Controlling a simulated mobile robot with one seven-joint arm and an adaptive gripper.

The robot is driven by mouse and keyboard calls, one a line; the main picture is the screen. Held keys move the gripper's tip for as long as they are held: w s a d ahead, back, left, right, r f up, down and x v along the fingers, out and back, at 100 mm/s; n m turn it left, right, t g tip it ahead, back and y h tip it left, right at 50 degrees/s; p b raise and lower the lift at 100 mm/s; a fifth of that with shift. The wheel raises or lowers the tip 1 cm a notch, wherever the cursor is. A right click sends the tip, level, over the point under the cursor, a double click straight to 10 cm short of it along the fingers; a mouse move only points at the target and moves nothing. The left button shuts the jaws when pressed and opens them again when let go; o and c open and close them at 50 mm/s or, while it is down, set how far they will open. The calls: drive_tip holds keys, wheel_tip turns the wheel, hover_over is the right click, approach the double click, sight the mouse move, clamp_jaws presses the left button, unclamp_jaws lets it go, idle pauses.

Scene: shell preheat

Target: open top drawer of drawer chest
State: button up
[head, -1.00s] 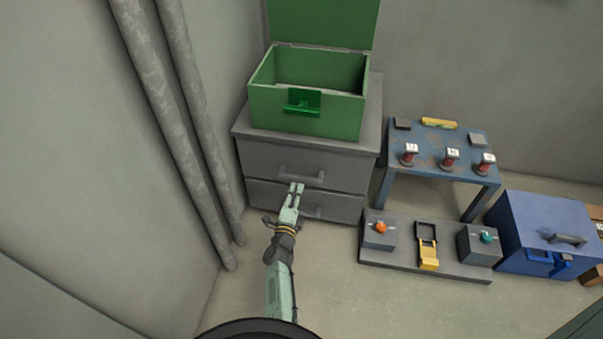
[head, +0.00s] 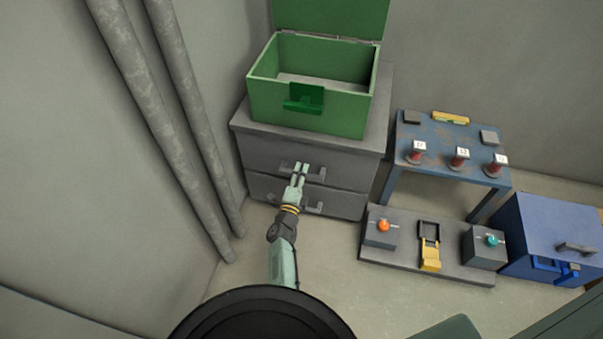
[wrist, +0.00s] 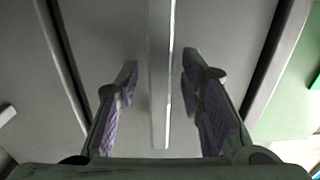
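The grey drawer chest (head: 262,150) stands against the wall with two drawers, and both look shut. The top drawer's bar handle (head: 316,175) shows on its front, partly hidden by my gripper (head: 299,172). In the wrist view the handle (wrist: 159,75) runs as a pale vertical bar between the two fingers of my gripper (wrist: 160,88). The fingers are open, one on each side of the bar, with visible gaps to it. The lower drawer's handle (head: 315,209) is partly hidden behind my gripper and wrist.
An open green box (head: 340,108) sits on the chest. To the right are a blue table (head: 435,130) with several red items, a grey board (head: 395,252) with switches, and a blue case (head: 545,225). Pipes (head: 180,110) run along the left wall.

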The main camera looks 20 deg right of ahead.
clamp_jaws()
idle(0.7)
